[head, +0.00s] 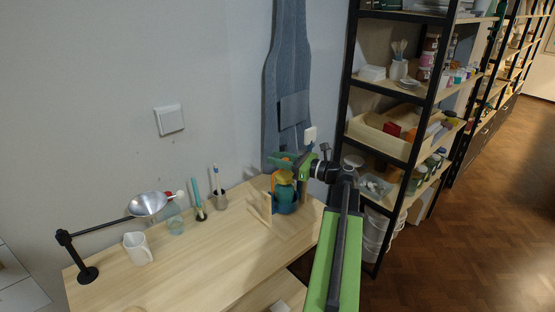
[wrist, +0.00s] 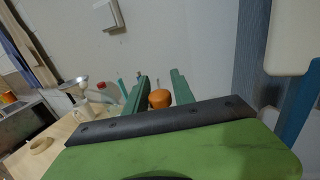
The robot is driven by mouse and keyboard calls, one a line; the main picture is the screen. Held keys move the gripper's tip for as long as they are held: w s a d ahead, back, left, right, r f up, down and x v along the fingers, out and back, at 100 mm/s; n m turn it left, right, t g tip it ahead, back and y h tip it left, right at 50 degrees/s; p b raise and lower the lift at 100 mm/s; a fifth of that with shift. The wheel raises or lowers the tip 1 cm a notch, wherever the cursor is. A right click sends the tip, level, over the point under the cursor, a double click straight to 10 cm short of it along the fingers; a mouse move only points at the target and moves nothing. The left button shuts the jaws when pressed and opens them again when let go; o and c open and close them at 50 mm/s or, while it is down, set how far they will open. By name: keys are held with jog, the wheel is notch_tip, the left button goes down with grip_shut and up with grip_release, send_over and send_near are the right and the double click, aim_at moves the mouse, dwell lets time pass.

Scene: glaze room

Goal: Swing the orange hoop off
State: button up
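A blue pot (head: 287,206) stands at the right end of the wooden table, with a yellow-green rounded thing (head: 285,190) in or on it. A thin orange strip (head: 274,183), perhaps part of the orange hoop, shows upright at its left side. My gripper (head: 284,160) is just above the pot, its teal fingers partly covering the view. In the wrist view the two fingers (wrist: 159,90) stand apart. A rounded orange thing (wrist: 160,98) shows between them, beyond the fingers; I cannot tell whether it touches them. The full shape of the hoop is hidden.
A light wooden board (head: 259,208) stands left of the pot. A silver lamp (head: 148,204), white mug (head: 138,248), glass (head: 175,222) and brush cups (head: 220,200) occupy the table's left and back. A blue apron (head: 287,80) hangs behind; a black shelf (head: 350,75) rises at right.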

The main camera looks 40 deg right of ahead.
grip_shut()
dwell(1.1)
